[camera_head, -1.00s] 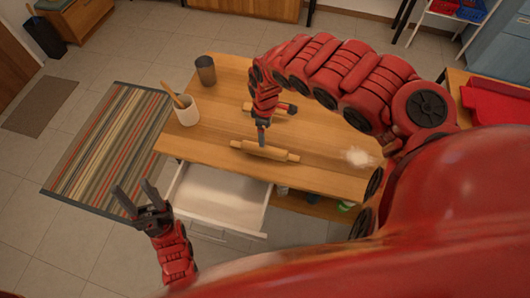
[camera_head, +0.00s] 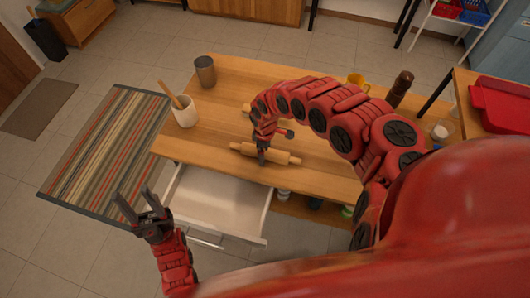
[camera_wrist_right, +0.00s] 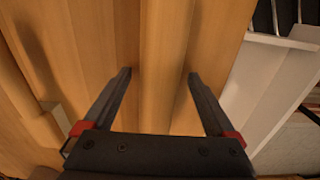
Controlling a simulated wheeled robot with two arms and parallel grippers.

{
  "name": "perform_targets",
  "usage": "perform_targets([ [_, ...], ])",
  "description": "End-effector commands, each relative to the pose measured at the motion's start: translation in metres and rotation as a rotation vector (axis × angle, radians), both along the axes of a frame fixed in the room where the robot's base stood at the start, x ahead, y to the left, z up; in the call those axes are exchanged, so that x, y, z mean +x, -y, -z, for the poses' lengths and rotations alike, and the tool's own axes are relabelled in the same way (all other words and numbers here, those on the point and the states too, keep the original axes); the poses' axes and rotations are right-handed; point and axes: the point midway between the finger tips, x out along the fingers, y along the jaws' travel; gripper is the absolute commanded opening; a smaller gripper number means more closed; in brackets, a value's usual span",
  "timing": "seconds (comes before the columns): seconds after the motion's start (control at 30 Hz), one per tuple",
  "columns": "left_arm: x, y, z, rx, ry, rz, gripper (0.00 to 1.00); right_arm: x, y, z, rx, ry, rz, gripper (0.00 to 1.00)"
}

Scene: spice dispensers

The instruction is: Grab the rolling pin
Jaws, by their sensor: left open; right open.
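A light wooden rolling pin (camera_head: 265,153) lies on the wooden table near its front edge, above the open drawer. My right gripper (camera_head: 262,160) is at the pin's middle, pointing down. In the right wrist view, the open jaws (camera_wrist_right: 160,75) have the pin's body (camera_wrist_right: 168,60) running lengthwise between them, with gaps on both sides. My left gripper (camera_head: 132,192) is open and empty, over the floor left of the drawer.
The white drawer (camera_head: 215,197) stands open below the table's front edge. A white crock (camera_head: 185,117) with a wooden utensil and a dark cup (camera_head: 205,71) stand at the table's left. A yellow mug (camera_head: 357,82) and dark mill (camera_head: 400,87) stand at the back right.

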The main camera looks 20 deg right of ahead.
Motion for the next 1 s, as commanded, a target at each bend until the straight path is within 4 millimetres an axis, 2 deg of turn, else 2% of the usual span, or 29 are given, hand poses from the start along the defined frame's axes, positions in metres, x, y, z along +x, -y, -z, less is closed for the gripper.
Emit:
perform_targets([
  [0.2,0.0,0.0,0.0,0.0,0.0,0.0,0.5,0.0004,0.0004,0.0008,0.0,0.001,0.001,0.91],
  [0.23,0.0,0.0,-0.0001,0.0,0.0,0.0,0.5,0.0006,0.0004,0.0007,0.0,0.001,0.001,0.87],
  [0.7,0.0,0.0,0.0,0.0,0.0,0.0,0.5,0.0008,0.0002,0.0004,0.001,0.002,0.001,0.03],
  [0.73,0.0,0.0,0.0,0.0,0.0,0.0,0.5,0.0009,0.0003,0.0004,0.001,0.002,0.001,0.0],
  [1.0,0.0,0.0,-0.0001,0.0,0.0,0.0,0.5,0.0011,0.0001,0.0001,0.001,0.003,0.001,0.0],
])
